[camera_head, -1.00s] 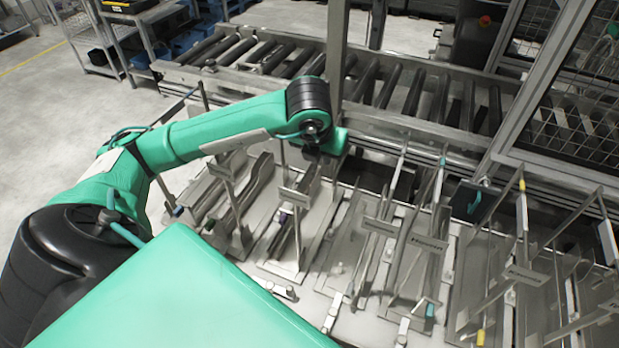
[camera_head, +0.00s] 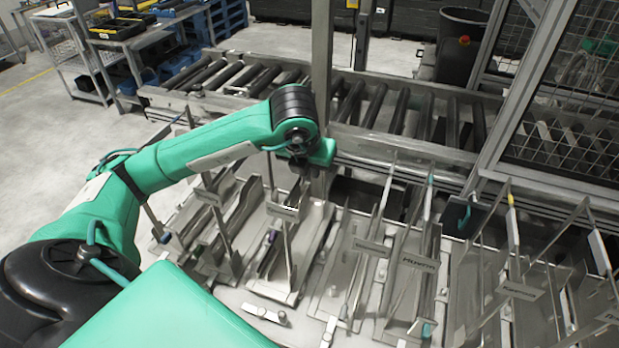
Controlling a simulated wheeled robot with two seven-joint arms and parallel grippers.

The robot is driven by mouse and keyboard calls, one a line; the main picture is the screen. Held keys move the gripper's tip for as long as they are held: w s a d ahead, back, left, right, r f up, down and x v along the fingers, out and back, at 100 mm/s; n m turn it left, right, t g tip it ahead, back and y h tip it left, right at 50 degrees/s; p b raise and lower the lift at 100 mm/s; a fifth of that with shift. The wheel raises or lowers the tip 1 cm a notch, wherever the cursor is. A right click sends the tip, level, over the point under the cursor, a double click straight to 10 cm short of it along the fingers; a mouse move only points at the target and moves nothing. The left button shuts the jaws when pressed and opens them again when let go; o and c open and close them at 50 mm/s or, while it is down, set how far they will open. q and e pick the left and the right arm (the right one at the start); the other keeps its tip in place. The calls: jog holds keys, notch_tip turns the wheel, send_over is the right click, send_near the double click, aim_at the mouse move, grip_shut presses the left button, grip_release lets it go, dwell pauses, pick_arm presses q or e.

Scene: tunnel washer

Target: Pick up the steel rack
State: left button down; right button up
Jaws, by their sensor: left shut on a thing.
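Several steel racks with thin upright posts, sloped plates and small label plates stand side by side on a metal table. My left gripper (camera_head: 303,172) points down at the far edge of the racks, at the end of my green arm. It is shut on a steel rack (camera_head: 300,245), near that rack's far end. The fingers and the exact grip are mostly hidden under the wrist. The rack appears to stand among the others; I cannot tell whether it is lifted. My right gripper is out of view.
A roller conveyor (camera_head: 378,105) runs behind the racks. A vertical steel post (camera_head: 320,60) stands close behind my left wrist. A mesh-fenced frame (camera_head: 575,110) is at the right. Neighbouring racks (camera_head: 407,275) stand close on the right. Open floor lies at the left.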

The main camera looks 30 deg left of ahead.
pick_arm(q)
notch_tip(320, 180, up, 18)
jog(key=shift+f+b, duration=0.15)
jog(key=shift+b, duration=0.3)
jog(key=shift+s+a, duration=0.1)
dwell(0.5)
